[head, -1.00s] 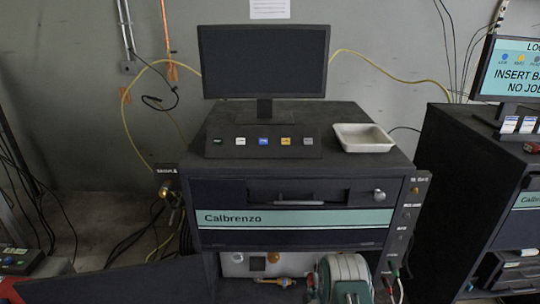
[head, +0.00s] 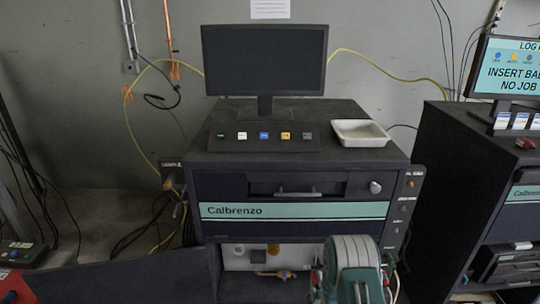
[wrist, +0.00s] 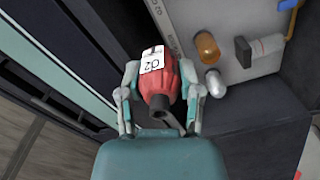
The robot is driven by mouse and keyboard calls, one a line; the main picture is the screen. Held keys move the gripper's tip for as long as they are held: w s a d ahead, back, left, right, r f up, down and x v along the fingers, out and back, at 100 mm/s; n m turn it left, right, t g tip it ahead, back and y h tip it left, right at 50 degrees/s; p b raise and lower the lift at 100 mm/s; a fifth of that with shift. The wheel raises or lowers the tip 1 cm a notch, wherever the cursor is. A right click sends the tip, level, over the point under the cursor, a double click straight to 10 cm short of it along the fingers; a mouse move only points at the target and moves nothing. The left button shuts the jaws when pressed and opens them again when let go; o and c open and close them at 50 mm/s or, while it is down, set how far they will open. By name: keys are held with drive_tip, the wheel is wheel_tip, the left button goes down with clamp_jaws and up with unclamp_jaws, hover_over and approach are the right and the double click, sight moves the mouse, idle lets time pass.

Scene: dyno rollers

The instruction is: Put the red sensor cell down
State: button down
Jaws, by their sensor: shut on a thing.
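The red sensor cell (wrist: 160,84), with a white label and a dark stub end, is between the fingers of my gripper (wrist: 162,80) in the wrist view. The fingers close on it from both sides. Below it in that view is a dark floor or shelf surface; I cannot tell whether the cell touches it.
A white tray (head: 361,140) and a button console (head: 262,146) sit on the cabinet top. Another cabinet (head: 455,200) stands at right.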

drive_tip(key=s+r, duration=0.7)
drive_tip(key=r, duration=0.1)
drive_tip(key=shift+s+r, duration=0.35)
drive_tip(key=shift+r, duration=0.05)
